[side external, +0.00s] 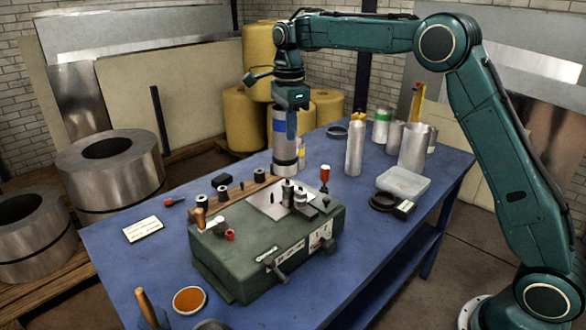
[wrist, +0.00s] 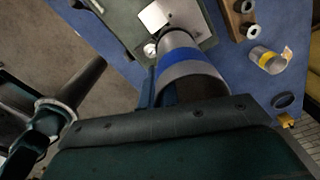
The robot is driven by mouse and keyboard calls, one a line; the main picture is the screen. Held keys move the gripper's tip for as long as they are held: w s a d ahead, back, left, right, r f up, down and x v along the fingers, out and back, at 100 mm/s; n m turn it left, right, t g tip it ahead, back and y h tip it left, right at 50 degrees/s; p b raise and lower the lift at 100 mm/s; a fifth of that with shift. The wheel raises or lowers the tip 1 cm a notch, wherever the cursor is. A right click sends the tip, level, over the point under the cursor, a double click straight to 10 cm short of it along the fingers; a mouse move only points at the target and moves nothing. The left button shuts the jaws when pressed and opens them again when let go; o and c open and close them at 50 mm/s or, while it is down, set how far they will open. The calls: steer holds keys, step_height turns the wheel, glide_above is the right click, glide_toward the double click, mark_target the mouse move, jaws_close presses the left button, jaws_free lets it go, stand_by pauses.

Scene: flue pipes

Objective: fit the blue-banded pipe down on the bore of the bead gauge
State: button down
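The blue-banded pipe (side external: 283,145) is a grey metal tube, upright below my gripper (side external: 291,108). Its blue band is near the top, and a dark band shows near its lower end. My gripper is shut on its upper part. In the wrist view the pipe (wrist: 186,72) points away from the camera toward the green gauge body, with one finger showing at its left. The bead gauge (side external: 235,262) is a green block with a pale top plate, a small dial and a front crank. The pipe's lower end appears behind the top plate; its contact and the bore cannot be made out.
A yellow-banded pipe (wrist: 262,57) stands near the held pipe. A wooden rack (side external: 247,189) with dark rollers lies behind the gauge. Tall pipes (side external: 354,150), a clear box (side external: 402,183) and dark rings (side external: 382,201) stand to the right. The table's front right is clear.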

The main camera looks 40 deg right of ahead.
steer(key=s+d+f+m, duration=0.2)
steer(key=s+d+f, duration=0.1)
steer(key=d, duration=0.7)
steer(key=s+d+f+m, duration=0.2)
steer(key=s+d, duration=0.3)
steer(key=d, duration=0.5)
steer(key=s+d+f+m, duration=0.2)
steer(key=s+d, duration=0.3)
steer(key=d, duration=0.5)
steer(key=shift+f, duration=1.05)
steer(key=shift+f, duration=4.5)
